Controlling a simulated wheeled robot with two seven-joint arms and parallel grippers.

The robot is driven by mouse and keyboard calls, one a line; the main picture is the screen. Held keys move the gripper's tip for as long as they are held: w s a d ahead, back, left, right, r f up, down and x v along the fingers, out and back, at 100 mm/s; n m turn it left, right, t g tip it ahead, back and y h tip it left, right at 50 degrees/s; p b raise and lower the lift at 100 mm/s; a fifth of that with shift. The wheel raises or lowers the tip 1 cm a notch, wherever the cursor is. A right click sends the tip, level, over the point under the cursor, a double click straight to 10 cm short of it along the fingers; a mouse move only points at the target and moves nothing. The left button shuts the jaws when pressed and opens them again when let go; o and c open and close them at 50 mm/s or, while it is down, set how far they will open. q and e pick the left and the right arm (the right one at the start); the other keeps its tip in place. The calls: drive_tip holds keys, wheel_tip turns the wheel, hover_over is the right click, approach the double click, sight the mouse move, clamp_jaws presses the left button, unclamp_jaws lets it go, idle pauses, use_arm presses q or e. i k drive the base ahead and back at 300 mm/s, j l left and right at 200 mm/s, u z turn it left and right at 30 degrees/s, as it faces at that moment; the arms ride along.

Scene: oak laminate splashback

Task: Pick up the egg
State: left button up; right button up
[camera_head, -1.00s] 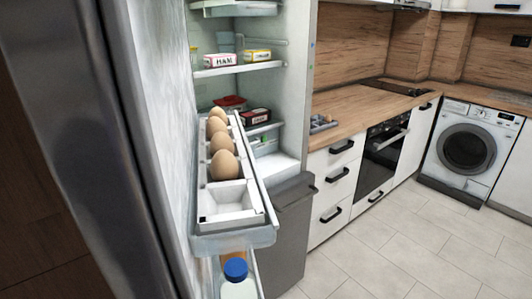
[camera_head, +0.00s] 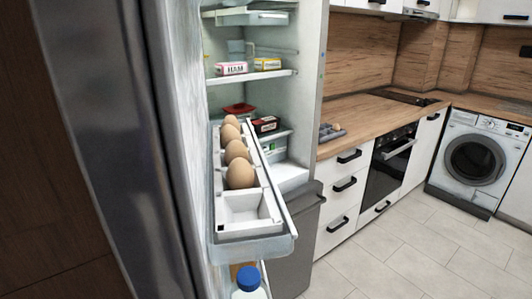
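Several brown eggs stand in a row in a white egg tray (camera_head: 251,226) on the upper shelf of the open fridge door. The nearest egg (camera_head: 241,174) is upright, with another egg (camera_head: 236,151) just behind it and more further back. The front compartment of the tray is empty. Neither of my grippers shows in the head view.
The fridge door (camera_head: 165,130) fills the left side. A bottle with a blue cap (camera_head: 248,279) stands on the door shelf below. Fridge shelves (camera_head: 252,77) hold small packages. A counter (camera_head: 365,118) with drawers and a washing machine (camera_head: 473,158) are at right; the tiled floor (camera_head: 400,250) is clear.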

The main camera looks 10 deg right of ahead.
sight(336, 127)
drive_tip(key=i+l+u, duration=0.25)
drive_tip(key=l, duration=0.4)
drive_tip(key=i+l+u, duration=0.1)
drive_tip(key=i+l, duration=0.2)
drive_tip(key=i+l+u, duration=0.15)
drive_tip(key=l, duration=0.3)
drive_tip(key=i+l+u, duration=0.1)
drive_tip(key=l, duration=0.25)
